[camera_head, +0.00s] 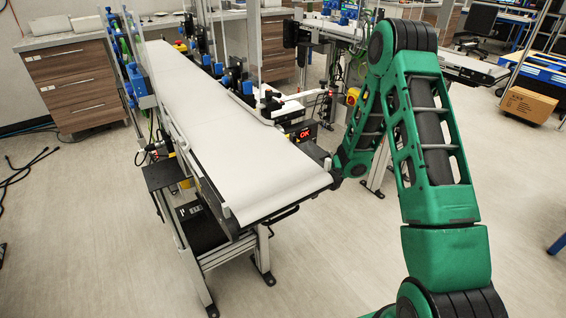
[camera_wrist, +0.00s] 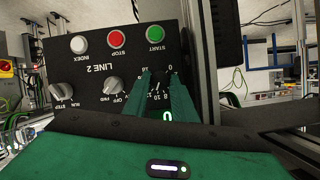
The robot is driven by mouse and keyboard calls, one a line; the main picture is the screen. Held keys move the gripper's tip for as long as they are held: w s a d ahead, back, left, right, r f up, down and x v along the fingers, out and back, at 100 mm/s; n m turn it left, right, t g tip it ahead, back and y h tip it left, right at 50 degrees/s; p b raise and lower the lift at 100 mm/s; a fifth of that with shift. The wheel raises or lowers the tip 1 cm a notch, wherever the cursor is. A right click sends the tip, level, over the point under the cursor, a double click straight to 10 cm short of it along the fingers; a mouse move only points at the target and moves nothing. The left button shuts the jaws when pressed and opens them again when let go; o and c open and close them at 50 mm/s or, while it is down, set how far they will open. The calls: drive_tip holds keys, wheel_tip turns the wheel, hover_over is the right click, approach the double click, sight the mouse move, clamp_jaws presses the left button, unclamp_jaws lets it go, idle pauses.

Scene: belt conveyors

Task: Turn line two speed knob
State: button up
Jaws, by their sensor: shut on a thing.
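The dark LINE 2 control panel (camera_wrist: 105,75) fills the upper left of the wrist view, its lettering upside down. My gripper (camera_wrist: 160,80) reaches onto it with two green fingers, over the numbered dial at the panel's right side. The fingers are shut on the speed knob (camera_wrist: 155,78), which is mostly hidden between them. Scale numbers show around the fingertips, but the knob's pointer cannot be made out. In the head view my arm bends down beside the conveyor and the gripper's tips are hidden.
The panel also has a green START button (camera_wrist: 155,34), a red STOP button (camera_wrist: 116,39), a white INDEX button (camera_wrist: 79,44) and two grey selector knobs (camera_wrist: 113,85) and (camera_wrist: 61,87). A white belt conveyor (camera_head: 210,120) stands left of my arm. Floor in front is clear.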

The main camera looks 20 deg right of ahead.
drive_tip(key=shift+w+d+f+m+y, duration=0.1)
drive_tip(key=shift+d+m+y, duration=0.15)
drive_tip(key=shift+m+y, duration=0.7)
drive_tip(key=shift+w+d+f+m+y, duration=0.1)
drive_tip(key=shift+d+m+y, duration=0.25)
drive_tip(key=shift+m, duration=1.05)
drive_tip(key=shift+w+d+f+m+y, duration=0.1)
drive_tip(key=shift+d+m+y, duration=0.05)
drive_tip(key=shift+m+y, duration=0.85)
drive_tip(key=shift+m, duration=0.25)
drive_tip(key=shift+s, duration=0.1)
drive_tip(key=o, duration=1)
drive_tip(key=shift+a+r, duration=0.1)
drive_tip(key=shift+a, duration=0.1)
drive_tip(key=shift+a+r, duration=0.2)
drive_tip(key=shift+a, duration=0.05)
